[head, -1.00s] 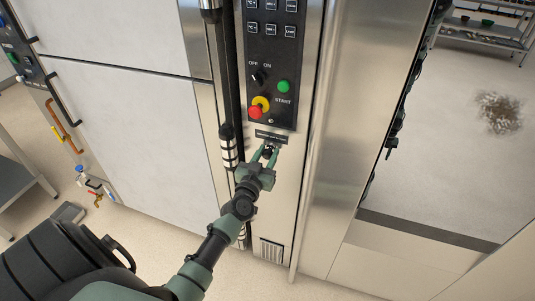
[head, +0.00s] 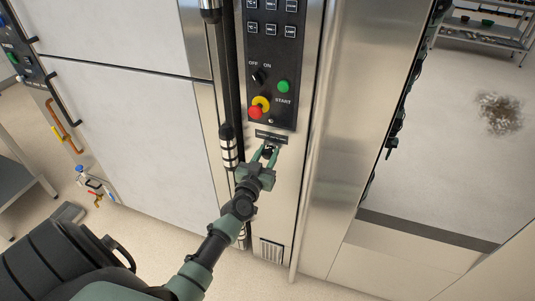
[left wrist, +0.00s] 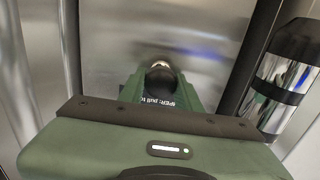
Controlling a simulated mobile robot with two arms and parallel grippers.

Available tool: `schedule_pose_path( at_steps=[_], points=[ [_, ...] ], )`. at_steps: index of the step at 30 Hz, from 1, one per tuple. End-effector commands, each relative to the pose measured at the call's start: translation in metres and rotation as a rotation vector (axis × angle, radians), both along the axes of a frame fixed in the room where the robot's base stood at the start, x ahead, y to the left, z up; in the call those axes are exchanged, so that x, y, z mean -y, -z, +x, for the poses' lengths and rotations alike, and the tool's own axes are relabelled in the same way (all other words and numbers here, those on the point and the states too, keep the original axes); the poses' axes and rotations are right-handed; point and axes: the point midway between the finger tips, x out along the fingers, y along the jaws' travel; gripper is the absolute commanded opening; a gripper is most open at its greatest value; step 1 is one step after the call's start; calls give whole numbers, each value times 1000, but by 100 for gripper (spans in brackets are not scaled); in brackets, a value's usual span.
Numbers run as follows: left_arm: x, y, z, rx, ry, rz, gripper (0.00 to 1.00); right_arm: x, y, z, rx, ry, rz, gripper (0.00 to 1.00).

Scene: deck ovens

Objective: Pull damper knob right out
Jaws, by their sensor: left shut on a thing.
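The damper knob (left wrist: 160,68) is a small, dark, rounded knob with a bright end, on the steel front panel below the control panel. In the left wrist view it sits between the green fingers of my left gripper (head: 268,153), which is shut on it. In the head view the fingers mostly hide the knob. My right gripper is not in view.
A dark vertical bar with a chrome band (head: 229,150) stands close on the left. A vent grille (head: 271,250) is below.

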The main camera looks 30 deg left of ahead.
Motion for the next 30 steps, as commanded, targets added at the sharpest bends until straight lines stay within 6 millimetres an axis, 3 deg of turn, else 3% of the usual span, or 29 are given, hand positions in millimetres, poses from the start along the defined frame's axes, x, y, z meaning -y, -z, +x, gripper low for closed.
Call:
schedule_pose_path(
  at_steps=[4,13,23,24,25,26,30],
  points=[
    [1,-1,-5,-2,0,0,0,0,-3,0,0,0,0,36],
    [12,0,-49,-6,1,2,0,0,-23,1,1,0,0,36],
    [13,2,-54,-3,1,-1,0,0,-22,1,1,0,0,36],
    [13,2,-54,-3,1,-1,42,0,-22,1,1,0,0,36],
    [13,2,-54,-3,1,-1,50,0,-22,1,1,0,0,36],
    [13,2,-54,-3,1,-1,54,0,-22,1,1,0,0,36],
    [13,1,-53,-2,1,0,54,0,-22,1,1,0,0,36]
  ],
)
